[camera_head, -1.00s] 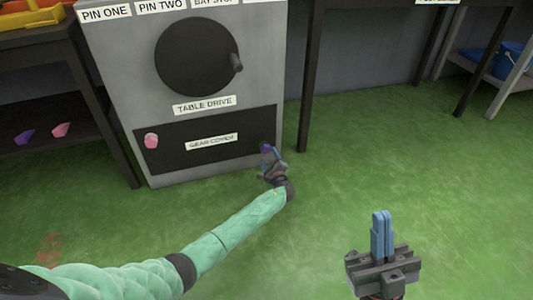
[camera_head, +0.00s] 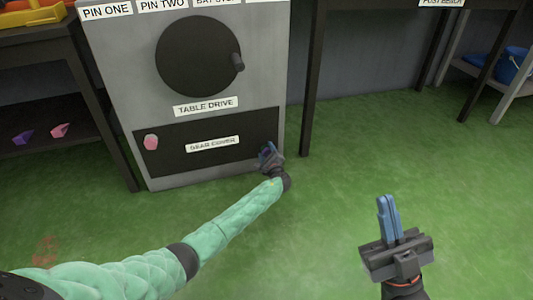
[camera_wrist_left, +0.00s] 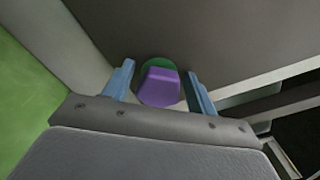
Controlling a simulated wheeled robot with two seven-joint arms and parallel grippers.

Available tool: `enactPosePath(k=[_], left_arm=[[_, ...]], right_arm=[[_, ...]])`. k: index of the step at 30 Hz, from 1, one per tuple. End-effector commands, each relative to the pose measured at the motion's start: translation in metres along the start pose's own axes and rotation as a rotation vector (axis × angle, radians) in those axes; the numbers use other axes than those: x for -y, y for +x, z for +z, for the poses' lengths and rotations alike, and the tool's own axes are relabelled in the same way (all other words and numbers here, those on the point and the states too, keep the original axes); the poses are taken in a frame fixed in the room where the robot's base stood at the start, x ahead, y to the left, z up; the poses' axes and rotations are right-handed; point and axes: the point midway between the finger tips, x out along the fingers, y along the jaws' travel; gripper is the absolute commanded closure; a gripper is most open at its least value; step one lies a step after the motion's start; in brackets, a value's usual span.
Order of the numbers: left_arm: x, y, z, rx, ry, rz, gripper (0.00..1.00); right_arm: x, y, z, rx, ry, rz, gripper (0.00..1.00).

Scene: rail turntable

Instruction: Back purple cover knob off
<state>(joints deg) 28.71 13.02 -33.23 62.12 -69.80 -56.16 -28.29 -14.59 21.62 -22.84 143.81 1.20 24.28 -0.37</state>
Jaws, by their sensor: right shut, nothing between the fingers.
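The dark gear cover (camera_head: 200,135) is the panel low on the grey cabinet. A pink knob (camera_head: 151,142) is at its left end. The purple knob (camera_wrist_left: 158,87) sits at the cover's right end, with a green round patch (camera_wrist_left: 154,63) behind it. In the head view my left gripper mostly hides that knob. My left gripper (camera_head: 268,154) is at the cover's right end. In the left wrist view its blue fingers (camera_wrist_left: 160,88) stand apart on either side of the purple knob, with gaps visible. My right gripper (camera_head: 388,217) is shut and empty, held out over the floor.
The black table drive dial (camera_head: 198,55) with a side handle is above the cover. A dark bench leg (camera_head: 311,85) stands just right of the cabinet. Purple and pink pieces lie on the left shelf (camera_head: 60,145). Green floor (camera_head: 400,140) is open on the right.

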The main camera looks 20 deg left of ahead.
Motion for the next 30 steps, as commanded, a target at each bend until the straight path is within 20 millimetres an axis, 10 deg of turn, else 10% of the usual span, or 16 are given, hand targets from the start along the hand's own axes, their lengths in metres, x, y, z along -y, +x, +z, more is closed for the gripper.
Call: enactPosePath(k=[5, 25, 30], left_arm=[[0.000, 0.000, 0.000, 0.000, 0.000, 0.000, 0.78], [-0.003, -0.001, -0.002, -0.001, -0.116, 0.001, 0.79], [-0.003, -0.001, -0.002, -0.001, -0.188, 0.001, 0.79]], right_arm=[[0.000, 0.000, 0.000, 0.000, 0.000, -0.001, 1.00], [-0.006, -0.002, 0.015, 0.035, -0.015, -0.028, 1.00], [-0.012, 0.030, 0.002, -0.079, -0.054, -0.003, 1.00]])
